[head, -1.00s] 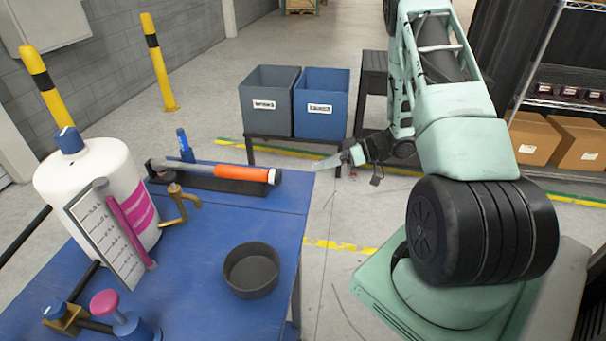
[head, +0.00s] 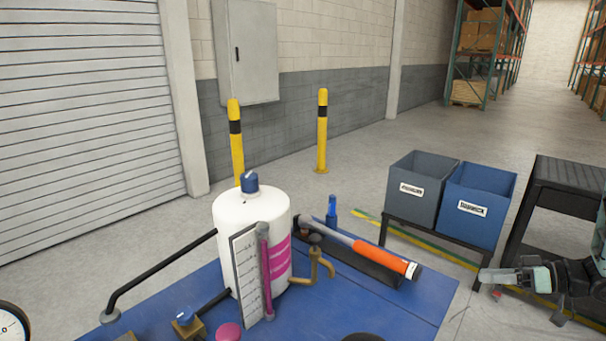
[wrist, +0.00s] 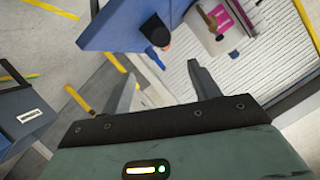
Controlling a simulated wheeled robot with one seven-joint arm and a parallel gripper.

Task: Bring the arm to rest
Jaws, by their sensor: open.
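My gripper (head: 500,277) is at the right of the head view, off the right end of the blue workbench (head: 425,305) and in front of the bins. In the wrist view its two fingers (wrist: 163,80) stand apart with nothing between them. My arm is mostly outside the head view; only its end part shows at the right edge. I see no contact between the gripper and the bench or the bins.
Open floor lies beyond.

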